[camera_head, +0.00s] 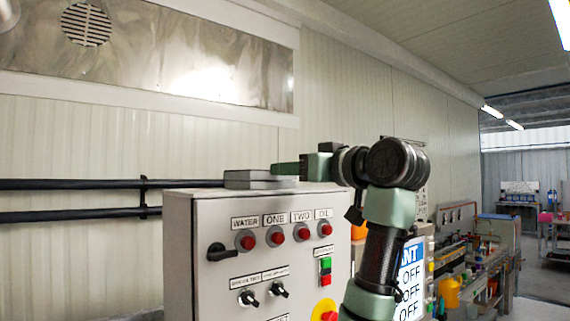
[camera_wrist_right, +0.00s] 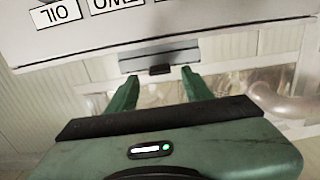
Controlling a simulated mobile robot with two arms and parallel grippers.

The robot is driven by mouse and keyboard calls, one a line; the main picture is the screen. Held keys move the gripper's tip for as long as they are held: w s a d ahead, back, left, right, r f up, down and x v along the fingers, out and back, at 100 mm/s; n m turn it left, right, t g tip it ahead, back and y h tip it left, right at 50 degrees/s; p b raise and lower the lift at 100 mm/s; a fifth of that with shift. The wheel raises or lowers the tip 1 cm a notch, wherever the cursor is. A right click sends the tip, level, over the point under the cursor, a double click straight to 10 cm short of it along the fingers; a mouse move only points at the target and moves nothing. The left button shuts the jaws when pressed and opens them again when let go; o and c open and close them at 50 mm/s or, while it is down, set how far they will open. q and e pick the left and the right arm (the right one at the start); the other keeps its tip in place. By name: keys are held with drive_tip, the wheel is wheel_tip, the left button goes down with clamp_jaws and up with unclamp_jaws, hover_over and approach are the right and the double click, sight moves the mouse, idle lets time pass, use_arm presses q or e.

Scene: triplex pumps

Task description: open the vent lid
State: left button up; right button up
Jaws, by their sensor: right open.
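A flat grey vent lid (camera_head: 260,178) sits on top of the control cabinet (camera_head: 180,240) and looks closed. In the right wrist view its grey edge (camera_wrist_right: 150,57) shows, with a small dark tab (camera_wrist_right: 160,70) at the middle. My right gripper (camera_head: 284,169) is beside the right end of the lid, above the cabinet top. In the wrist view the green fingers of my right gripper (camera_wrist_right: 160,80) are spread, with the tab ahead between their tips. Nothing is held. I cannot tell whether the fingers touch the lid. My left gripper is not in view.
The cabinet front carries red buttons (camera_head: 276,237), black knobs and a black rotary handle (camera_head: 216,251). Dark pipes (camera_head: 70,184) run along the wall at left. A round grille (camera_head: 86,25) is high on the wall. A cluttered bench (camera_head: 470,270) stands at right.

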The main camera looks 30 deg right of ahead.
drive_tip(key=w, duration=0.2)
drive_tip(key=shift+w+a+p, duration=0.15)
drive_tip(key=shift+w+p, duration=0.15)
drive_tip(key=shift+w, duration=0.1)
drive_tip(key=shift+w+f, duration=0.1)
drive_tip(key=c, duration=0.9)
clamp_jaws()
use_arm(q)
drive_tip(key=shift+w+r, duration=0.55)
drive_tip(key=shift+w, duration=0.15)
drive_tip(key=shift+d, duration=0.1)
